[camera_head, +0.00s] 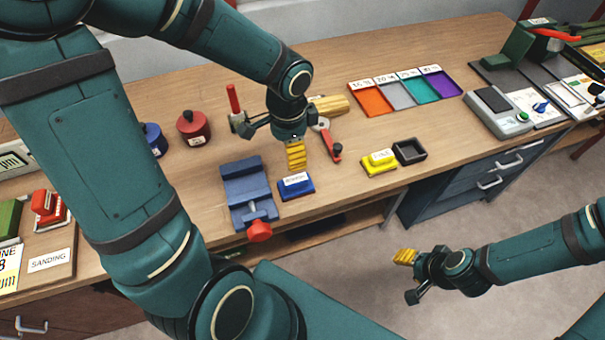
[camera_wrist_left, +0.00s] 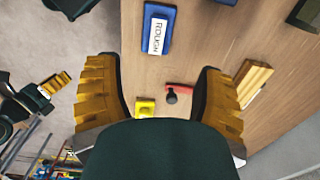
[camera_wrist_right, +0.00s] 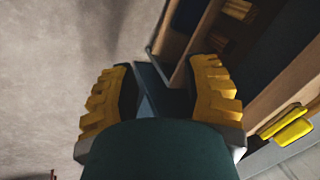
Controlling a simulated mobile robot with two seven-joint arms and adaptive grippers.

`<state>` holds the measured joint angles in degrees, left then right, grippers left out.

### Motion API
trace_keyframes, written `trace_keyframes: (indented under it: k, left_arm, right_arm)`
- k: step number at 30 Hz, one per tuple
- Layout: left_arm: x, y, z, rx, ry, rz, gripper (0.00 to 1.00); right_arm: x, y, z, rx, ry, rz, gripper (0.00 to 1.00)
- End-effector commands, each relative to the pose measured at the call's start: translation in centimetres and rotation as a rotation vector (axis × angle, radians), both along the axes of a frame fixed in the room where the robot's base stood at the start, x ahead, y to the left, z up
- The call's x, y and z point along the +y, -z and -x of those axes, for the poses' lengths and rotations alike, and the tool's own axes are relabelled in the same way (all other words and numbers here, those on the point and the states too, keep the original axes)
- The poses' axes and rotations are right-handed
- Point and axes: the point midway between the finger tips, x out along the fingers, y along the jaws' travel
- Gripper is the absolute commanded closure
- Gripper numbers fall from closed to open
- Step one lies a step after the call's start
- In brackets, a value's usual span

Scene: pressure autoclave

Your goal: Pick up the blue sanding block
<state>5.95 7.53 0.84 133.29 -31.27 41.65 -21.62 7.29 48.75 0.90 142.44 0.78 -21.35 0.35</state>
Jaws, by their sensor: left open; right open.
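The blue sanding block (camera_head: 295,191) has a white label on top and lies on the wooden bench near its front edge. In the left wrist view the blue block (camera_wrist_left: 157,14), labelled ROUGH, lies flat beyond the fingertips, near the top. My left gripper (camera_head: 296,157) is above the bench, just behind the block in the head view; it is open and empty, apart from the block. My right gripper (camera_head: 409,277) is open and empty, in front of the bench over the floor. In the right wrist view its spread fingers (camera_wrist_right: 160,80) face the bench's underside.
A blue vise (camera_head: 243,183) with a red knob stands close left of the block. A red-handled tool (camera_head: 332,147) lies right of my left gripper. A yellow block (camera_head: 379,162) and a black tray (camera_head: 409,152) are further right. Bare bench lies between the blue and yellow blocks.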

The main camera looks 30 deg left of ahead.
Motion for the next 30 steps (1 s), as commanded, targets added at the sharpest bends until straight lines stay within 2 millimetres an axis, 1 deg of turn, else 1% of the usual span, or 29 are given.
trace_keyframes:
  k: [1,6,9,12,19,25,27,30]
  left_arm:
    - [0.0,1.0,0.1,0.004,0.000,0.000,0.31]
    - [-0.1,4.4,0.1,0.006,0.001,0.001,0.31]
    - [-0.1,6.1,0.1,0.006,0.000,0.002,0.31]
    - [-0.1,7.3,0.0,0.003,0.001,0.001,0.31]
    - [-0.2,8.7,-0.1,0.003,0.001,0.002,0.31]
    - [-0.9,11.6,-0.8,0.005,0.001,0.002,0.31]
    - [-0.8,12.4,-0.8,0.004,-0.001,0.002,0.31]
    - [-0.9,13.1,-0.8,0.002,-0.001,0.002,0.31]
  right_arm:
    - [0.0,0.3,0.1,0.002,-0.001,0.000,0.53]
    - [0.1,1.3,0.4,0.009,-0.007,-0.002,0.53]
    - [0.1,1.8,0.6,0.012,-0.009,-0.002,0.53]
    - [0.1,2.1,0.7,0.016,-0.012,-0.004,0.53]
    - [0.1,2.5,0.8,0.018,-0.013,-0.004,0.53]
    - [0.2,3.5,1.1,0.024,-0.019,-0.005,0.53]
    - [0.2,3.8,1.2,0.027,-0.021,-0.006,0.53]
    - [0.2,4.0,1.3,0.028,-0.022,-0.007,0.53]
